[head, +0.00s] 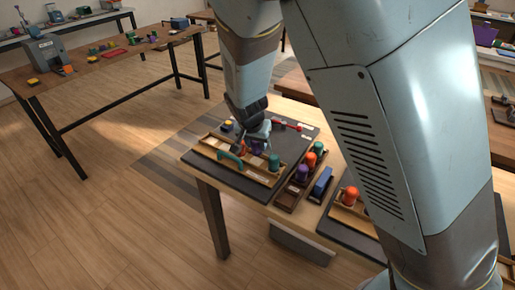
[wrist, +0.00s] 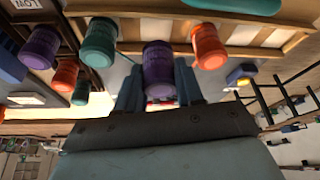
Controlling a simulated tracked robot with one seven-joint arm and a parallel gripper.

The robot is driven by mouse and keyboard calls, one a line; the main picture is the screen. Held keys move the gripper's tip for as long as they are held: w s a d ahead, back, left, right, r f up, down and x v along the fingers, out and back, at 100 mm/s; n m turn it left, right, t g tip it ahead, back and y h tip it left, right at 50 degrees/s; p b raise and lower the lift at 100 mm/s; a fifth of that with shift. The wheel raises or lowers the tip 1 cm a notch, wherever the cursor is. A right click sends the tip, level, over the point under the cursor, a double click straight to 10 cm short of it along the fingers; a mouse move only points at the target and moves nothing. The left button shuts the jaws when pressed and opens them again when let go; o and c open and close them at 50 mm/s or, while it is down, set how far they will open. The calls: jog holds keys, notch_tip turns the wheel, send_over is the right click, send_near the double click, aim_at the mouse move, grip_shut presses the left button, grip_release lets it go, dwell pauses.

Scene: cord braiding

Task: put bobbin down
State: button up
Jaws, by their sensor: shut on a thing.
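My gripper (wrist: 158,92) is shut on a purple bobbin (wrist: 158,68), with one finger on each side of it. In the head view my gripper (head: 256,138) is low over the wooden tray (head: 262,180) on the dark mat, and the purple bobbin (head: 257,147) shows partly below it. In the wrist view a teal bobbin (wrist: 100,42) and an orange bobbin (wrist: 208,45) stand on either side of the held one, along the tray. I cannot tell whether the held bobbin touches the tray.
A narrow rack beside the tray holds another teal (head: 318,147), orange (head: 311,159) and purple bobbin (head: 302,172). A blue block (head: 321,183) lies right of it. A teal arched piece (head: 230,161) is at the tray's left. A red-handled tool (head: 287,124) lies behind.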

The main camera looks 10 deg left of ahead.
aim_at(256, 149)
jog(key=shift+f, duration=1.6)
jog(key=shift+f, duration=0.15)
jog(key=o, duration=1)
jog(key=shift+o, duration=0.2)
jog(key=shift+r, duration=0.2)
jog(key=v, duration=1.1)
jog(key=shift+r, duration=0.4)
jog(key=shift+s, duration=0.15)
